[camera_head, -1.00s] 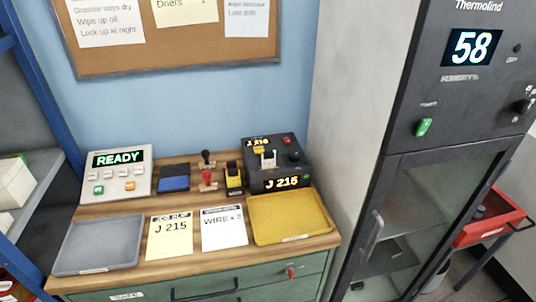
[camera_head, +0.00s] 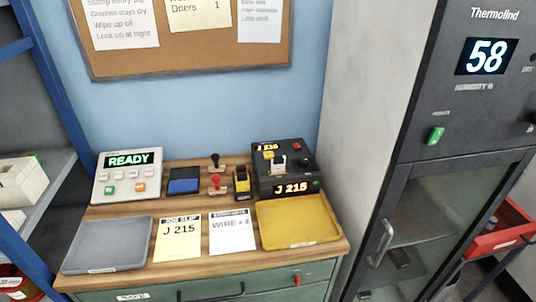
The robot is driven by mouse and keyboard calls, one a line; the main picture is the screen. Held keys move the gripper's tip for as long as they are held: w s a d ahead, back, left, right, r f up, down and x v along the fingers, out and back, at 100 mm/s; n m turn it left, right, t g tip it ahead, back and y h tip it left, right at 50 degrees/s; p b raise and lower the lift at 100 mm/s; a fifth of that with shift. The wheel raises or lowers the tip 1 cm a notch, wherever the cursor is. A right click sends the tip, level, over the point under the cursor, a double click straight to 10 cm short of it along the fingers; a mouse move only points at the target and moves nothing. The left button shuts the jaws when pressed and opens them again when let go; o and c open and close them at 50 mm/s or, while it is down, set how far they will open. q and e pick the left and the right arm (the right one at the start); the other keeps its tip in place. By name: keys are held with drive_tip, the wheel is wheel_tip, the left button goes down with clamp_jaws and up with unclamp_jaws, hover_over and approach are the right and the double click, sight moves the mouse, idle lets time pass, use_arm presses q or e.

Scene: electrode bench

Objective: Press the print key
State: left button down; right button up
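A light grey console (camera_head: 104,190) stands at the back left of the bench. Its display (camera_head: 129,159) reads READY. Below the display are several white keys, a green key (camera_head: 110,189) and an orange key (camera_head: 140,187). The lettering on the keys is too small to read, so I cannot tell which is the print key. Neither of my grippers is in view.
A grey tray (camera_head: 105,245) and a yellow tray (camera_head: 298,222) lie at the front, with a J 215 slip (camera_head: 178,245) and a WIRE x 2 slip (camera_head: 232,240) between. A blue pad, stamps and a yellow item stand behind. A tall cabinet (camera_head: 480,110) blocks the right.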

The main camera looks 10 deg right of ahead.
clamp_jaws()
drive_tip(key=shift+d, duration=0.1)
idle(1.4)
